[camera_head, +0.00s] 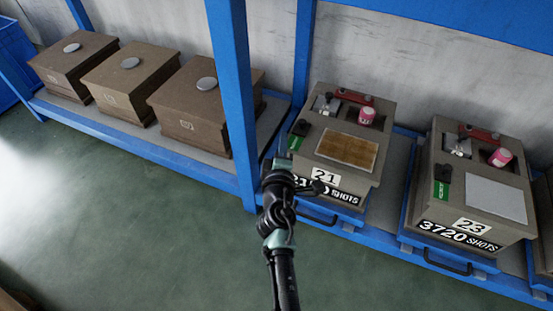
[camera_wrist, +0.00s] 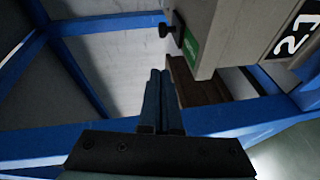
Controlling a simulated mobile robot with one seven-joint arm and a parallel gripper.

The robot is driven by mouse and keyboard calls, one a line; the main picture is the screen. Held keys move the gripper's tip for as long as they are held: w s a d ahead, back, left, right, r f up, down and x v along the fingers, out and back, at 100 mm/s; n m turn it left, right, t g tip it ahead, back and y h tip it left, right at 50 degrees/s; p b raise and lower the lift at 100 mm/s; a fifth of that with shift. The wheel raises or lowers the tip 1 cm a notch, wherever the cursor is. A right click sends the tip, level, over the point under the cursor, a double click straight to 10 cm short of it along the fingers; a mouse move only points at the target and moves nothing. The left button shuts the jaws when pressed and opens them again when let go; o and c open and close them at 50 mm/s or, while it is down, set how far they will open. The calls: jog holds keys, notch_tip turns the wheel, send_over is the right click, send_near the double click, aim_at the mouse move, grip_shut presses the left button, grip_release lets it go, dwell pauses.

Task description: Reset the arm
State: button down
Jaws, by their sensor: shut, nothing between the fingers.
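I cannot tell how close the fingers are to the box.
A blue post (camera_head: 232,100) stands left of my gripper. Box 23 (camera_head: 475,200) is on the right. Several brown lidded boxes (camera_head: 130,75) sit on the left shelf. A blue bin (camera_head: 12,55) is at the far left. The green floor (camera_head: 130,220) in front is clear.

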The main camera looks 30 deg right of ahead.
jog(key=p+v, duration=0.1)
jog(key=v, duration=0.6)
jog(key=shift+a, duration=0.15)
jog(key=w+a+r+m+t+p, duration=0.1)
jog(key=a+r+m+t+p, duration=0.15)
jog(key=r, duration=1.15)
jog(key=w+a+r+m+t+p, duration=0.1)
jog(key=w+a+r+m+p, duration=0.2)
jog(key=r, duration=1.1)
jog(key=a+r+m+t+p, duration=0.2)
jog(key=r+m+p, duration=0.15)
jog(key=r, duration=1.05)
jog(key=s+a+r+t+y+p, duration=0.3)
jog(key=s+a+r+p, duration=0.15)
jog(key=r, duration=0.75)
jog(key=s+a+r+t+y+p, duration=0.25)
jog(key=s+a+r, duration=0.3)
jog(key=r, duration=0.65)
jog(key=s+a+r+t+y+p, duration=0.3)
jog(key=s+a+r+y+p, duration=0.15)
jog(key=r, duration=0.75)
notch_tip(320, 180, up, 36)
jog(key=h+p, duration=0.1)
jog(key=p, duration=3.4)
jog(key=shift+s+d+f+m, duration=0.2)
jog(key=shift+m, duration=0.1)
